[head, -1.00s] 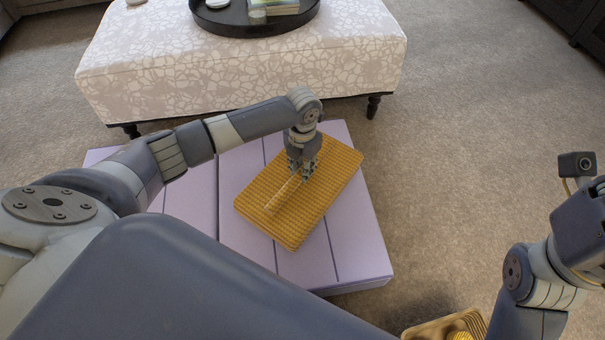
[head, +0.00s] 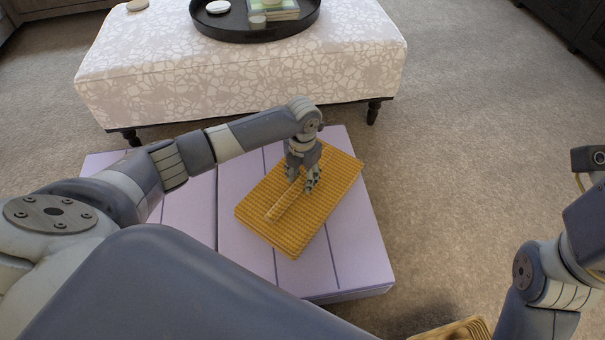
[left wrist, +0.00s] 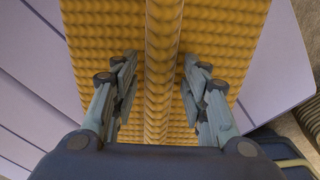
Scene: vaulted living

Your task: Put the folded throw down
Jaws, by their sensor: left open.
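The folded throw (head: 325,177) is a mustard-yellow knitted rectangle with a raised ridge along its middle. It lies flat on a lilac slatted surface (head: 356,236), turned at an angle. My left gripper (head: 302,184) is over the throw with its fingers apart, one on each side of the ridge. In the left wrist view the throw (left wrist: 218,38) fills the middle, and the open fingers of my left gripper (left wrist: 160,85) stand clear of the ridge. My right arm shows at the right edge, but its gripper is out of view.
A patterned pale ottoman (head: 240,75) with a round black tray (head: 225,30) stands behind the lilac surface. A wicker basket (head: 455,331) is partly seen at the bottom right. Carpet is clear on the right.

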